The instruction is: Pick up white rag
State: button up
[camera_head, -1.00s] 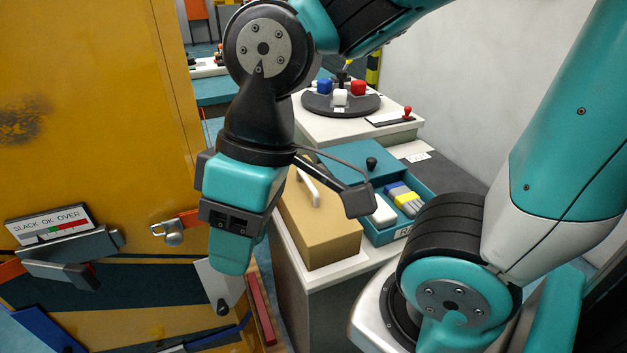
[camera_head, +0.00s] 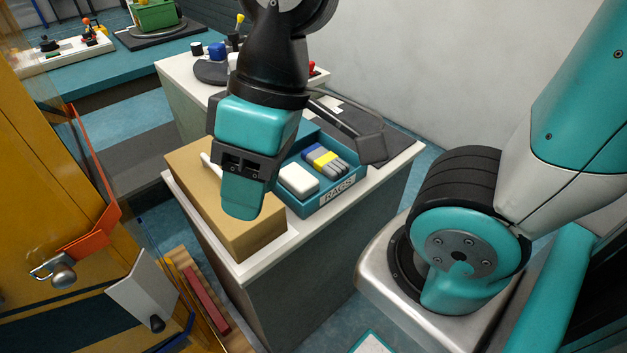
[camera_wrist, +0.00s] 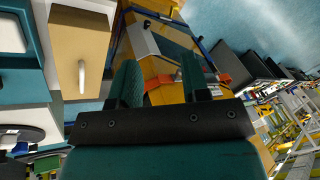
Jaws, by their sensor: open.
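The white rag (camera_head: 299,180) lies folded in the front left part of a teal tray labelled RAGS (camera_head: 338,194), on a white-topped cabinet. A white item in a teal tray at the upper left of the wrist view (camera_wrist: 10,32) looks like the same rag. My gripper (camera_head: 243,196) is in front of the tan box, left of the rag and apart from it. In the wrist view its two fingers (camera_wrist: 157,84) are spread with nothing between them.
A tan box (camera_head: 245,235) with a pale handle stands left of the tray. A yellow panel (camera_head: 30,200) with an orange latch is at the left. A turntable with coloured knobs (camera_head: 212,72) is behind.

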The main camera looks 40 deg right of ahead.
aim_at(295, 178)
jog(key=u, duration=2.05)
jog(key=k, duration=0.45)
jog(key=z, duration=2.6)
jog(key=i, duration=0.5)
jog(key=z, duration=0.05)
